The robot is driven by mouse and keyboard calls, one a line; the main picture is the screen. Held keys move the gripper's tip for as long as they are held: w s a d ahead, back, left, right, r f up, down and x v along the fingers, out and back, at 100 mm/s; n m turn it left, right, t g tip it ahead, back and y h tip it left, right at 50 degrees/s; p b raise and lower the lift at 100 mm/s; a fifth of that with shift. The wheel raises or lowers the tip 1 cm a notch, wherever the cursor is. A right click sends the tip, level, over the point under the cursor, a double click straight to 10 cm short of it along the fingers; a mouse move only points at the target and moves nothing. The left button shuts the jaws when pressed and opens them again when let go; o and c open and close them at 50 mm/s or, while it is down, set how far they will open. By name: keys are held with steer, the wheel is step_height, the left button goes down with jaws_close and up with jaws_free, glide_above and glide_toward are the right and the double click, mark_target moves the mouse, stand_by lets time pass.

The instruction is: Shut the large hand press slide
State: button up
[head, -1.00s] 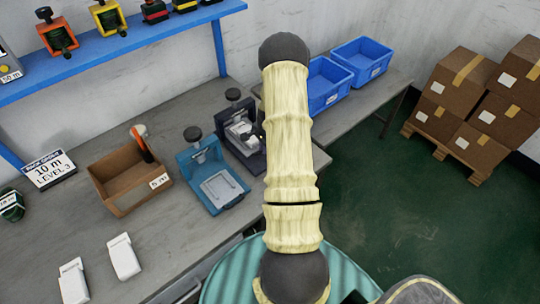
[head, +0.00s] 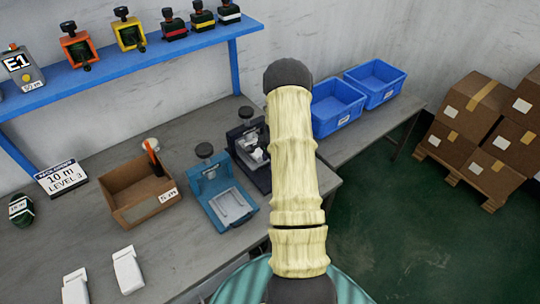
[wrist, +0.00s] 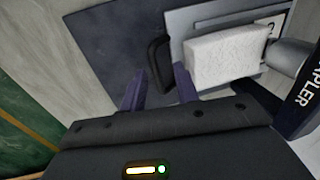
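Two hand presses stand side by side on the grey bench: a blue one (head: 216,192) with its slide plate out in front, and a dark navy one (head: 247,140) partly behind my arm. In the wrist view a grey slide plate (wrist: 188,22) carries a white block (wrist: 222,60) and has a black loop handle (wrist: 155,62) on its near-left edge. My gripper (wrist: 158,88) is open, its two purple fingers apart on either side of the handle's lower end. I cannot tell if they touch it. My gripper is hidden in the head view.
A brown cardboard box (head: 124,208) with an orange-handled tool stands left of the blue press. Two white parts (head: 127,270) lie at the bench front. Blue bins (head: 337,122) stand on the right-hand bench. A blue shelf (head: 120,66) runs above. Cartons (head: 455,137) are stacked at right.

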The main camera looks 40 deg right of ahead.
steer(key=s+r+b, duration=0.2)
steer(key=s+r, duration=0.1)
steer(key=r, duration=1.4)
steer(key=shift+a+r, duration=0.1)
steer(key=s+a+r+n, duration=0.2)
steer(key=s+a+n, duration=0.3)
steer(key=a, duration=0.4)
steer(key=s+a+r+n, duration=0.2)
steer(key=s+a+n, duration=0.3)
steer(key=a, duration=0.5)
steer(key=s+a+r+n, duration=0.2)
steer(key=s+a+n, duration=0.3)
steer(key=a+n, duration=0.2)
steer(key=shift+s+a+n+t+p, duration=0.15)
steer(key=shift+a+n+t+p, duration=0.25)
steer(key=shift+a, duration=0.85)
